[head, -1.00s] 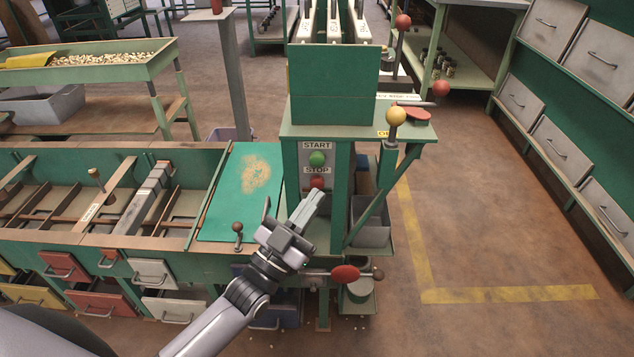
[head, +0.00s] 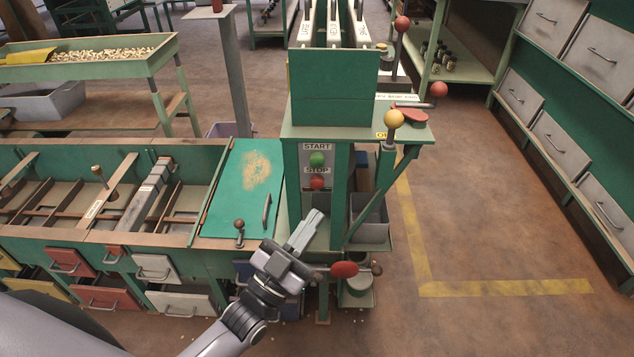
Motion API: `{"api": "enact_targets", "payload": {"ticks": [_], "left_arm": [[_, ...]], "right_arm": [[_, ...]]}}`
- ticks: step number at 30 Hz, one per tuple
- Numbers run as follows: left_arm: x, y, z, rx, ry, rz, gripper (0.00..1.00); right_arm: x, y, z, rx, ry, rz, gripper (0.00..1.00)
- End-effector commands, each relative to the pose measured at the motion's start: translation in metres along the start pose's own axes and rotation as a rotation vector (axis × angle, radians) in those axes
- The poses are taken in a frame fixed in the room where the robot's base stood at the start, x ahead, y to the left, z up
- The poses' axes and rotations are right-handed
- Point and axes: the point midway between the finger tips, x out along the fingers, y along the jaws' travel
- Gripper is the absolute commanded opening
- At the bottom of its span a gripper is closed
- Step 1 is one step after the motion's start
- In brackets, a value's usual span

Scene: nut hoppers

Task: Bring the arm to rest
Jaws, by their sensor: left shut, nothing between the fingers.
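My left gripper (head: 312,222) is shut and empty, in the lower middle of the head view. Its arm comes in from the bottom left, and its fingers point up and to the right. It is in front of the green machine stand, below the panel with a green START button (head: 317,159) and a red STOP button (head: 317,182). A gap shows between the fingertips and the STOP button, and both buttons are in plain sight. My right gripper is not in view.
A red-knobbed lever (head: 344,270) sits close to the right of my left gripper. A green lid (head: 240,190) with a handle and a small knob lies to its left, beside the compartment bench (head: 110,236). The floor (head: 490,220) at the right is clear.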

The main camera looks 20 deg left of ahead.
Motion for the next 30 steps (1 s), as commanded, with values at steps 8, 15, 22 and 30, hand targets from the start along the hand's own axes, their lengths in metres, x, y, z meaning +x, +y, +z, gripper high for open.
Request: {"api": "enact_targets", "payload": {"ticks": [8,15,22,30], "left_arm": [[0.000,0.000,0.000,0.000,0.000,0.000,0.00],[0.000,0.000,0.000,0.000,0.000,0.000,0.00],[-0.015,0.004,0.014,-0.030,-0.119,0.005,0.00],[-0.094,0.015,0.059,-0.146,-0.593,0.005,0.00]], "right_arm": [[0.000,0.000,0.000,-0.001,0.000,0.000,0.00],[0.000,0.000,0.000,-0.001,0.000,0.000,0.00],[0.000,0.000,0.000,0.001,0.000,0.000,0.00],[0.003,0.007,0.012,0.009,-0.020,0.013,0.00]]}}
